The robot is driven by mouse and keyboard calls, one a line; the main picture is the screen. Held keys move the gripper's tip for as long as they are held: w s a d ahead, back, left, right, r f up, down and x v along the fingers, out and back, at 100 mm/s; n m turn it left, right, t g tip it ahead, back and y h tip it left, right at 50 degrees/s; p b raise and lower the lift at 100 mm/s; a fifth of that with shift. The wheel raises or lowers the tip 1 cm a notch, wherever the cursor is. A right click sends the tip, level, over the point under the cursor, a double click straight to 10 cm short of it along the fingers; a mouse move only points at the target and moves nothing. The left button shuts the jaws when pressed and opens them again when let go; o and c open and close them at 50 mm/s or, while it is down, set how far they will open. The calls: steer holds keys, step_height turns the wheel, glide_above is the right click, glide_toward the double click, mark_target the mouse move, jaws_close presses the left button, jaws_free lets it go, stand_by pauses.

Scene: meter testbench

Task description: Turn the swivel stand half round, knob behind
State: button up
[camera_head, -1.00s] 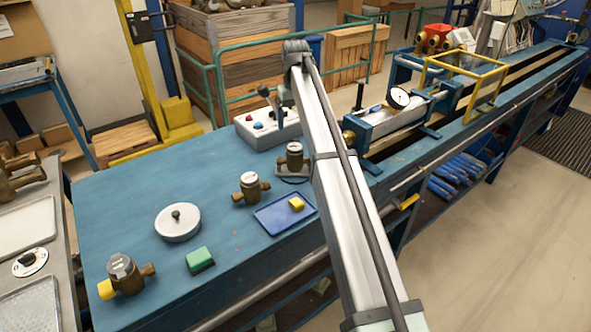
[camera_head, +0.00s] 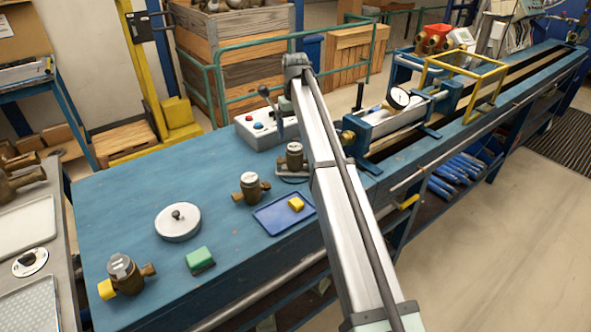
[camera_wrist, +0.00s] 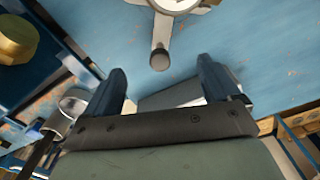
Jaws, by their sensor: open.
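The swivel stand (camera_head: 290,170) is a low grey plate on a dark round base, with a small brass meter (camera_head: 294,152) on it. My arm partly covers its right side in the head view. In the wrist view a round pale top with grey arms shows at the upper edge, cut off. A short post with a rounded end, seemingly the knob (camera_wrist: 160,58), points from it toward my gripper (camera_wrist: 161,71). My gripper is open, its two dark fingers either side of the line to the knob, with nothing seen held. My arm hides the gripper in the head view.
A control box (camera_head: 257,128) with buttons and a lever stands behind the stand. A blue tray (camera_head: 272,222) with a yellow block, another brass meter (camera_head: 250,188) and a round lidded dish (camera_head: 178,224) are in front and left. The test bench clamp (camera_head: 349,138) is close on the right.

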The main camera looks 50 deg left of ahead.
steer(key=shift+f, duration=1.1)
steer(key=shift+c, duration=0.4)
steer(key=c, duration=0.4)
steer(key=shift+o, duration=0.2)
